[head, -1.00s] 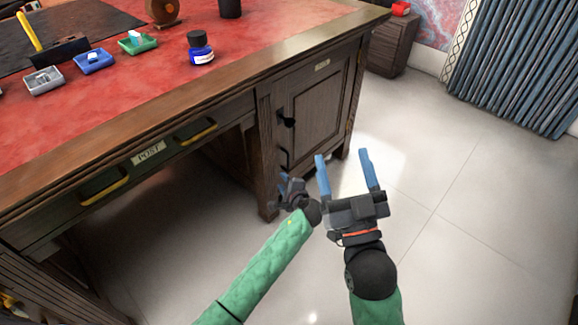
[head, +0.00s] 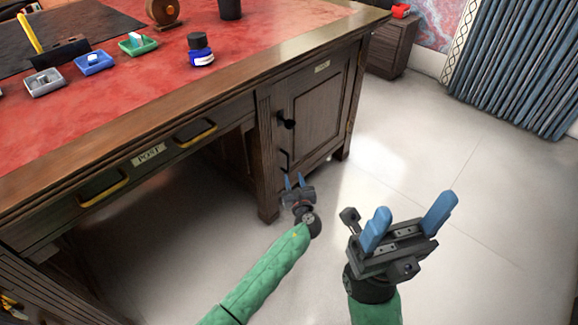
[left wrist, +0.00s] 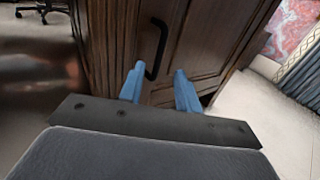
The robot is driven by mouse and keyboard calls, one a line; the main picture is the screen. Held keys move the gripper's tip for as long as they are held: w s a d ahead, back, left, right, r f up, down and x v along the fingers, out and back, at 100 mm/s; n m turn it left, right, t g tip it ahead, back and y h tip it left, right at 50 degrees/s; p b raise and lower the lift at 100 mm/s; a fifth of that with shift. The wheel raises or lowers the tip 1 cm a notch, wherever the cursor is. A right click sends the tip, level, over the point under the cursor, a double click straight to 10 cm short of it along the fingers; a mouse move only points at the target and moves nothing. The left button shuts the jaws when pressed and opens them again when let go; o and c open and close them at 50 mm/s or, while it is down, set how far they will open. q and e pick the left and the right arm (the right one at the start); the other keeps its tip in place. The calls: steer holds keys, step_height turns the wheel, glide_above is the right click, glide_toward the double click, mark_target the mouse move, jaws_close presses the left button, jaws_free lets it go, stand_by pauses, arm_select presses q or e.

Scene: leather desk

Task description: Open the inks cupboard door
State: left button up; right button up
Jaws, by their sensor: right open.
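The cupboard door (head: 318,108) is a dark wooden panel at the right end of the desk, under a small label plate (head: 322,67), and it looks shut. My left gripper (head: 295,182) is open and empty, low in front of the door, below the handle. In the left wrist view a black handle (left wrist: 160,46) stands just beyond and above the parted blue fingertips (left wrist: 158,78). My right gripper (head: 408,215) is open and empty over the floor, right of the desk.
The desk's red top (head: 130,85) holds several trays, an ink bottle (head: 200,50) and a dark cup (head: 230,9). A drawer front with brass handles (head: 195,133) is left of the cupboard. Pale floor (head: 480,200) is clear at right, before a blue curtain (head: 520,70).

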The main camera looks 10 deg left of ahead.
mark_target(288, 164)
arm_select(q)
steer(key=shift+b+x, duration=0.8)
steer(key=shift+x, duration=2.9)
jaws_close()
